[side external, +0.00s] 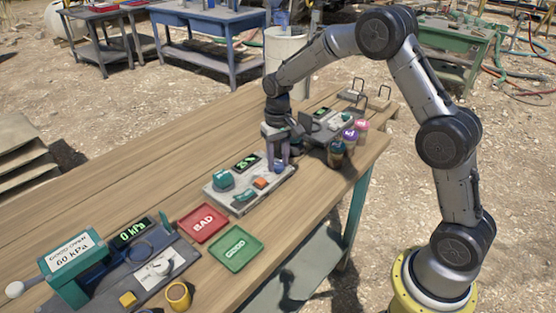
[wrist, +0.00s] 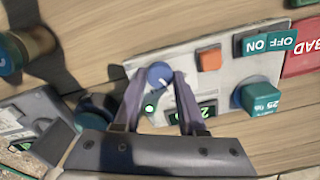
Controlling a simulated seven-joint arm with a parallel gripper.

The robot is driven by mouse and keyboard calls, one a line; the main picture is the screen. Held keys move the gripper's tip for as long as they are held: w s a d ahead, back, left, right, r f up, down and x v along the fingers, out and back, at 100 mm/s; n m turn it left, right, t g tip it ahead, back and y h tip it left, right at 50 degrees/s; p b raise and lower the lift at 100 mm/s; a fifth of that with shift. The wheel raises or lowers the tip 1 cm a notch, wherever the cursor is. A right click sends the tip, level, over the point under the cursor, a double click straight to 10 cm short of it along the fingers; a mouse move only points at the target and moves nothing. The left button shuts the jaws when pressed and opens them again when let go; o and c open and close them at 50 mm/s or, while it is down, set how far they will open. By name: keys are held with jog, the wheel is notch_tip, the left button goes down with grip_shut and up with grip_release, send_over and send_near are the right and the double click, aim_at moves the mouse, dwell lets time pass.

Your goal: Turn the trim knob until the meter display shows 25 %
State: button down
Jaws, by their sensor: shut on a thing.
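The trim knob (wrist: 160,75) is a round blue knob with a white mark, on a light grey meter panel (wrist: 190,55). My gripper (wrist: 163,80) is shut on the knob, one finger on each side; in the side external view my gripper (side external: 281,163) stands over the panel's far right part and hides the knob. The meter display (side external: 246,162) has small green digits that look like 25 %, too small to be certain. In the wrist view a finger partly covers the display (wrist: 207,109), leaving a leading 2. A teal block (wrist: 262,97) on the panel reads 25 %.
The panel also has an orange button (wrist: 209,59) and a teal ON/OFF part (wrist: 270,42). Red BAD (side external: 203,222) and green GOOD (side external: 236,248) trays lie nearby. A pressure device (side external: 75,268) is at front left.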

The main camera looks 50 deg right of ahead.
aim_at(278, 164)
jog(key=shift+r+n, duration=0.1)
jog(key=shift+n, duration=0.4)
jog(key=shift+c, duration=2.4)
grip_release()
notch_tip(278, 164, up, 14)
